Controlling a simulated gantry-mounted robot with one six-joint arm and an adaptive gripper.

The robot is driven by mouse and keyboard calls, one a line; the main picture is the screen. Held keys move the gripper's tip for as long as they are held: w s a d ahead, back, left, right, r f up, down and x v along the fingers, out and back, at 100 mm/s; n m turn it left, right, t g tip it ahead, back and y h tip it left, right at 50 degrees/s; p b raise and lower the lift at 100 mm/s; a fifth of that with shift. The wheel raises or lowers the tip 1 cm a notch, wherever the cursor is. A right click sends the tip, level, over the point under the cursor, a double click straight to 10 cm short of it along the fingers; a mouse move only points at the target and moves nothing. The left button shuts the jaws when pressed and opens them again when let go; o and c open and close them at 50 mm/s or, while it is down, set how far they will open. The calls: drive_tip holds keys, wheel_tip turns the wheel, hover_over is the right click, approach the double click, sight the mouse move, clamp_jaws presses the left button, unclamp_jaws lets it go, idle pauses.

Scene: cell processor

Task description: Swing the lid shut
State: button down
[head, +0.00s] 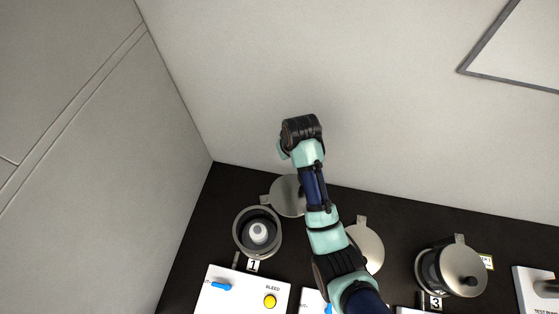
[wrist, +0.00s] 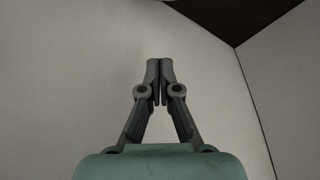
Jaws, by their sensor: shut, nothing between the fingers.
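In the head view, the round grey vessel marked 1 (head: 237,243) stands open with a white piece inside. Its round metal lid (head: 284,192) is swung back on the far side, partly hidden by my arm. A second metal lid (head: 371,250) shows right of my arm; its vessel is hidden. The vessel marked 3 (head: 428,268) has a lid (head: 461,262) with a black knob over it; I cannot tell if it is fully seated. In the wrist view, my gripper (wrist: 159,68) is shut and empty, against bare wall. No lid shows there, and nothing touches the fingers.
White panels (head: 243,291) with blue handles and a yellow button (head: 270,301) line the front of the black bench (head: 203,222). A white unit (head: 535,290) stands at right. The pale wall (head: 230,80) rises behind the bench; a grey side wall stands left.

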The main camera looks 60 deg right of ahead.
sight(290, 175)
wheel_tip(290, 175, down, 9)
drive_tip(key=p, duration=0.1)
drive_tip(key=shift+s+a+p, duration=0.3)
drive_tip(key=shift+s+a, duration=0.05)
drive_tip(key=shift+s, duration=0.05)
drive_tip(key=shift+r, duration=0.15)
drive_tip(key=shift+s+a+r+p, duration=0.15)
drive_tip(key=shift+s+p, duration=0.6)
drive_tip(key=shift+p, duration=0.3)
drive_tip(key=shift+s+f, duration=0.1)
drive_tip(key=shift+f, duration=0.1)
